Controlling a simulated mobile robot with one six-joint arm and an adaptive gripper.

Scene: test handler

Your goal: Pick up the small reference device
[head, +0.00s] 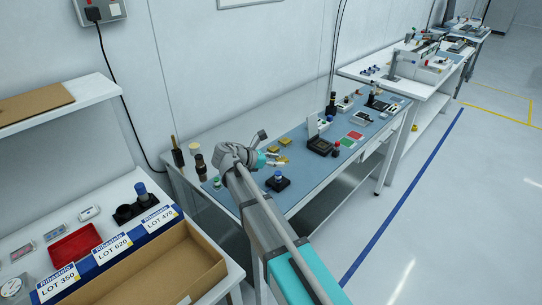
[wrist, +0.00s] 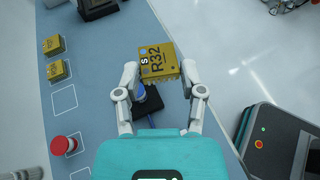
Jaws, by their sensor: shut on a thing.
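Two similar yellow blocks (wrist: 52,45) (wrist: 57,70) lie on the blue mat to the left, apart from my gripper. In the head view my gripper (head: 266,160) is over the blue-topped bench, and yellow blocks (head: 284,141) show just beyond it. The exact gap between the held block and the bench is hard to tell.
A blue-knobbed dark stand (head: 278,180) is on the bench near my gripper and shows below the held block in the wrist view (wrist: 148,100). A red-topped knob (wrist: 60,145) stands at left. A dark boxy device (head: 320,145) is further along.

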